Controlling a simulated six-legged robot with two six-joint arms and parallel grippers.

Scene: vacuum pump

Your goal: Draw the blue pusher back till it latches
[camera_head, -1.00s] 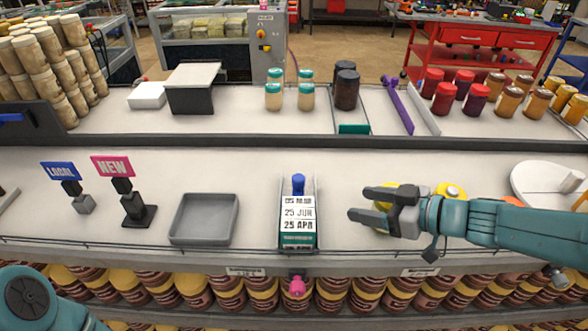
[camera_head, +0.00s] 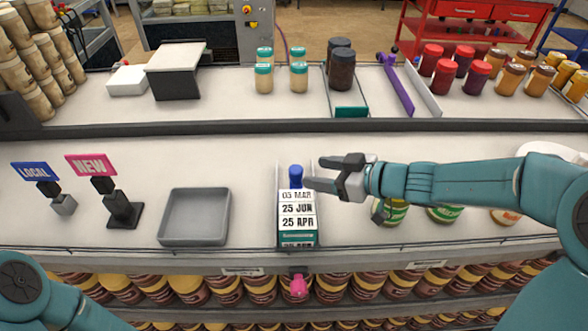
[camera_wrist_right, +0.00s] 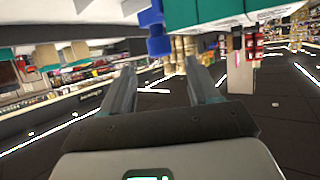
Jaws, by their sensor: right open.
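The blue pusher (camera_head: 296,176) stands at the back end of a narrow lane of date-marked cartons (camera_head: 297,212) in the head view. My right gripper (camera_head: 312,172) is open, just right of the pusher, its fingers pointing left toward it. In the right wrist view the pusher (camera_wrist_right: 157,32) appears ahead of the open fingers (camera_wrist_right: 160,78), roughly in line with the gap between them. It looks clear of them, though contact is hard to judge. Only part of my left arm shows at the lower left; its gripper is out of view.
A grey tray (camera_head: 194,216) lies left of the lane, with the NEW sign (camera_head: 91,166) and LOCAL sign (camera_head: 36,173) further left. A pink knob (camera_head: 298,286) is on the shelf front below. Green-labelled jars (camera_head: 392,211) stand under my right forearm.

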